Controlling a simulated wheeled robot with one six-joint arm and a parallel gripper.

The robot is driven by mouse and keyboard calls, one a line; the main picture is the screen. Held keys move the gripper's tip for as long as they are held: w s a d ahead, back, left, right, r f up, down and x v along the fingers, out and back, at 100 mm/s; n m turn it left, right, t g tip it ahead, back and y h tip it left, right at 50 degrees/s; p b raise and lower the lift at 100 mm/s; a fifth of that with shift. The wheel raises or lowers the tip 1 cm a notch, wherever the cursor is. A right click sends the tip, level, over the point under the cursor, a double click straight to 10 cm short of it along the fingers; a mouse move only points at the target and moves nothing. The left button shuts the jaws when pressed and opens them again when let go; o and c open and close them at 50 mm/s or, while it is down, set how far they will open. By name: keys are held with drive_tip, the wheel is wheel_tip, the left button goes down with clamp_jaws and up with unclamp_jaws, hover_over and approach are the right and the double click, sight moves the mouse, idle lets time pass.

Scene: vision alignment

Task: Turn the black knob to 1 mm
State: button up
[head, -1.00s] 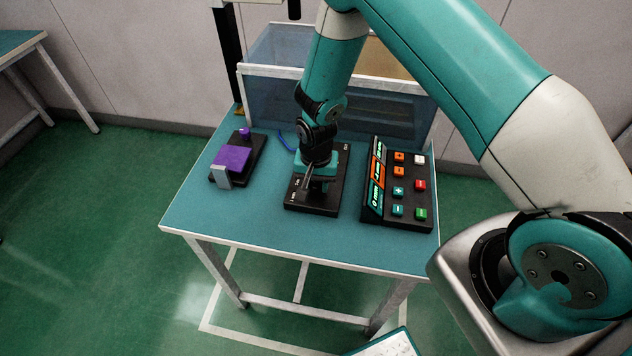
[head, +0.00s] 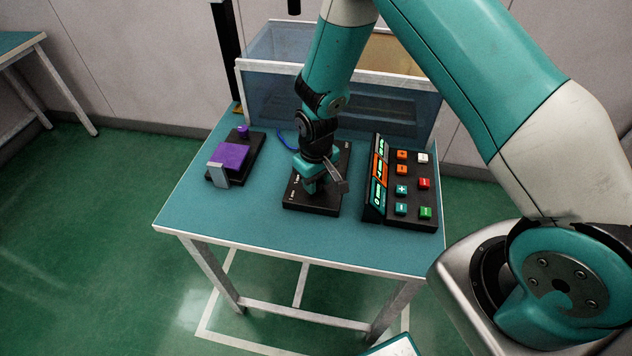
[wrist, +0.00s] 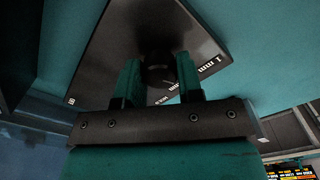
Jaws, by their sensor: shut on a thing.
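The black knob (wrist: 158,72) sits on a flat black panel (wrist: 140,30) with white markings. In the wrist view it is between the two teal fingers of my gripper (wrist: 160,80), which is shut on it. A "1 mm" label (wrist: 210,64) shows on the panel to the right of the knob. In the head view my gripper (head: 313,186) points down onto the panel (head: 318,208) and hides the knob. The knob's exact pointing direction cannot be told.
A control box (head: 401,187) with coloured buttons and lit displays stands right of the panel. A black fixture with a purple block (head: 231,156) stands left. A clear blue bin (head: 275,95) is behind. The table's front (head: 270,240) is bare.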

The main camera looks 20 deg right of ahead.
drive_tip(key=shift+n, duration=1.1)
drive_tip(key=shift+b, duration=0.3)
drive_tip(key=o, duration=0.9)
drive_tip(key=shift+r, duration=0.1)
drive_tip(key=shift+r+b, duration=1.05)
drive_tip(key=shift+r, duration=7.6)
